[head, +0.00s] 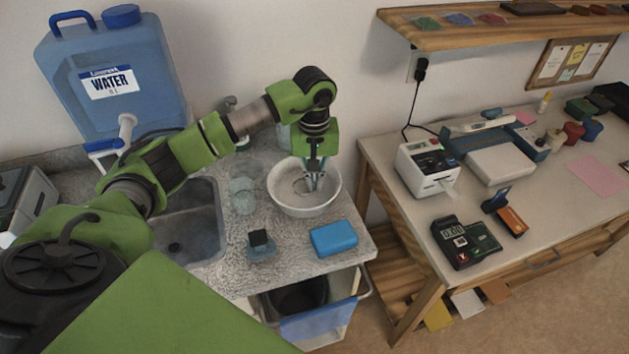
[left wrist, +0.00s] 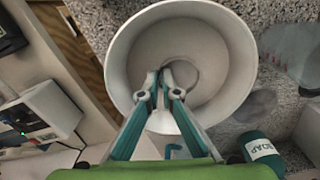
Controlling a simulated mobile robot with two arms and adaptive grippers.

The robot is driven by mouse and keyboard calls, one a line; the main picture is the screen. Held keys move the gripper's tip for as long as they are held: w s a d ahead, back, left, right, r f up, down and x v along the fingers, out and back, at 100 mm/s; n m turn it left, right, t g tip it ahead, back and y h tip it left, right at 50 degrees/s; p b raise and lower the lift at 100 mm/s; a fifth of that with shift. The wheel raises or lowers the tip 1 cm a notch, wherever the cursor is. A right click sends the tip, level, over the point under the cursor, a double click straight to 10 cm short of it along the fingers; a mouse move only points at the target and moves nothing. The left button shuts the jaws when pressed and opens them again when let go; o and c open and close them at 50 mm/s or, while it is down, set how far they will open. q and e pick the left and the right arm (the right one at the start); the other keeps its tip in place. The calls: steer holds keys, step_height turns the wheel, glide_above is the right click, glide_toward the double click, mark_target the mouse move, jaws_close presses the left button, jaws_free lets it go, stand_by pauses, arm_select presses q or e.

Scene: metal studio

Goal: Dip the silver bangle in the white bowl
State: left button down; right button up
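The white bowl (head: 283,202) stands on the speckled counter, and it fills the upper middle of the left wrist view (left wrist: 120,62). My left gripper (head: 312,182) points down into the bowl, with its fingertips (left wrist: 162,80) inside the rim. The fingers are nearly together. A thin grey ring, the silver bangle (left wrist: 197,76), shows at the fingertips, inside the bowl outline; it looks gripped, with part hidden by the fingers. Its exact height over the bowl's bottom cannot be told. My right gripper is not in view.
A blue sponge (head: 334,239) and a small dark block on a holder (head: 260,245) lie in front of the bowl. Clear glasses (head: 243,194) stand left of it, beside the sink (head: 190,235). A water jug (head: 115,75) stands behind. A soap bottle (left wrist: 262,150) is near the gripper.

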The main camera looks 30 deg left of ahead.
arm_select(q)
steer(key=shift+r, duration=0.65)
steer(key=shift+f+b, duration=0.6)
steer(key=shift+f, duration=0.15)
steer(key=shift+r+p, duration=0.3)
steer(key=shift+r, duration=0.45)
steer(key=shift+f+b, duration=0.75)
steer(key=shift+r+p, duration=0.3)
steer(key=shift+r, duration=0.45)
steer(key=shift+f+b, duration=0.7)
steer(key=shift+f, duration=0.05)
steer(key=shift+r+p, duration=0.35)
steer(key=shift+r, duration=0.45)
steer(key=shift+f+b, duration=0.75)
steer(key=shift+f, duration=0.05)
steer(key=shift+r+p, duration=0.4)
steer(key=shift+r, duration=0.4)
steer(key=shift+f+b, duration=0.75)
steer(key=shift+f, duration=0.05)
steer(key=shift+r, duration=0.1)
